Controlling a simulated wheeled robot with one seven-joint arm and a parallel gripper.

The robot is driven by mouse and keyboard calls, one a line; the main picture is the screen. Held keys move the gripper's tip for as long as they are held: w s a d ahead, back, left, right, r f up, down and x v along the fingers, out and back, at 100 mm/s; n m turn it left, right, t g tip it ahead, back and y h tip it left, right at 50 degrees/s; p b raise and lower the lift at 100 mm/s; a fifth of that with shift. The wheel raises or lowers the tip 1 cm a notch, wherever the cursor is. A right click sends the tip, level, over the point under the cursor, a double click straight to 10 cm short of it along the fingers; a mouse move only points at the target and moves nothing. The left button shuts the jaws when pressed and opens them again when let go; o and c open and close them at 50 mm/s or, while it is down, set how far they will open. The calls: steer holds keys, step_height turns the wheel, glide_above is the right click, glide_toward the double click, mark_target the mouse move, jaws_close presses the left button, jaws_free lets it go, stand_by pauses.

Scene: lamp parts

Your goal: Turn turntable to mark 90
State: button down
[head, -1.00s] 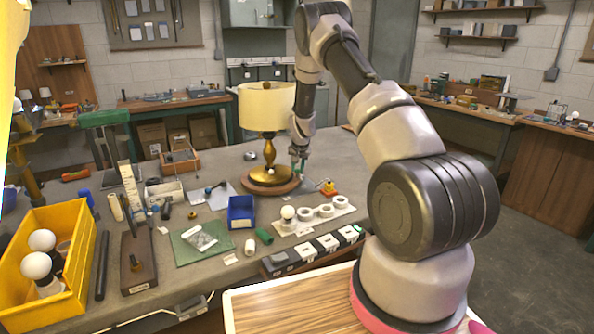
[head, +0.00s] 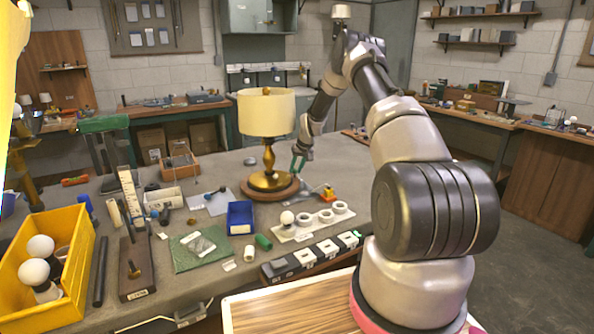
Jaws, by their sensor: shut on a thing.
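The turntable (head: 252,193) is a round brown wooden disc on the grey bench. A brass table lamp (head: 269,158) with a cream shade (head: 266,112) stands upright on it. My gripper (head: 297,168) reaches down at the disc's right rear edge, just right of the lamp stem. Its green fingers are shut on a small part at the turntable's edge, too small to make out. The scale marks, including 90, cannot be read in this view.
A small yellow-orange block (head: 328,194) lies close to the turntable's right. A pale holder with white rings (head: 325,216) and a blue bin (head: 240,217) stand in front. A yellow bin (head: 75,255) with bulbs is at the left. The bench behind the lamp is largely clear.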

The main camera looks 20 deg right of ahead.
steer(key=shift+w+n+y, duration=0.3)
steer(key=shift+w+n, duration=0.3)
steer(key=shift+w, duration=0.1)
steer(key=c, duration=0.6)
jaws_free()
steer(key=shift+c, duration=0.2)
steer(key=shift+r, duration=0.15)
steer(key=v, duration=1)
steer(key=shift+r, duration=0.25)
